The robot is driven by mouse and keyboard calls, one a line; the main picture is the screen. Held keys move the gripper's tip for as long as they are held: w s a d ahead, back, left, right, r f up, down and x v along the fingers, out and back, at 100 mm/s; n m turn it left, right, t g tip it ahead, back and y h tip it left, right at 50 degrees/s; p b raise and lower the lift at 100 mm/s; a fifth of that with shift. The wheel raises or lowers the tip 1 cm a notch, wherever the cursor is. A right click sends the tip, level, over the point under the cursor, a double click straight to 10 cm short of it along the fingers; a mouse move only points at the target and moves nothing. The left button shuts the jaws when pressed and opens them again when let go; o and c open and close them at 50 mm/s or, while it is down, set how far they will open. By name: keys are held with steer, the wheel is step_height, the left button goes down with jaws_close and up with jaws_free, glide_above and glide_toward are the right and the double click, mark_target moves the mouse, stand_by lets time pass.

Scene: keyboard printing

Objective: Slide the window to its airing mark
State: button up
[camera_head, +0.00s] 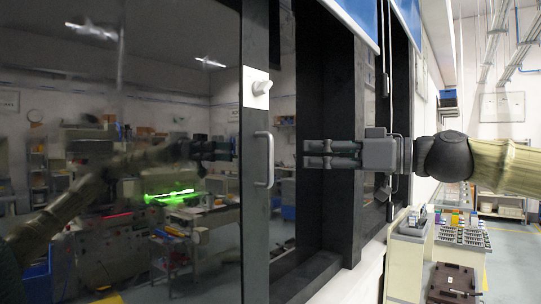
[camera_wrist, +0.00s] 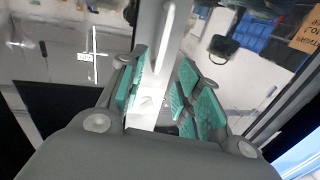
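The window is a glass pane (camera_head: 120,100) with a dark upright frame (camera_head: 256,215) at its right edge. A pale grey bar handle (camera_head: 265,160) stands on that frame; it also shows in the wrist view (camera_wrist: 172,35), ahead of my fingers. My gripper (camera_head: 305,154) points left at handle height, its fingertips a short gap right of the handle. In the wrist view my gripper (camera_wrist: 160,78) has its teal-padded fingers apart, with nothing held. A white cross with a small label (camera_wrist: 92,55) shows at upper left; I cannot tell whether it is the airing mark.
A white fitting with a knob (camera_head: 257,87) sits on the frame above the handle. Dark fixed frame posts (camera_head: 330,210) stand behind my gripper. A white sill (camera_head: 350,285) runs below. A cabinet with small items (camera_head: 408,255) stands at lower right. The glass mirrors my arm and the room.

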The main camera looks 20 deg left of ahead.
mark_target(271, 179)
steer(key=shift+n, duration=0.4)
steer(key=a+p, duration=0.1)
steer(key=a, duration=0.2)
steer(key=w+a+p, duration=0.1)
steer(key=a+p, duration=0.1)
steer(key=a, duration=0.2)
steer(key=a+p, duration=0.1)
steer(key=a, duration=0.2)
steer(key=shift+w+a+f+p, duration=0.25)
steer(key=shift+a+f+p, duration=0.1)
jaws_close()
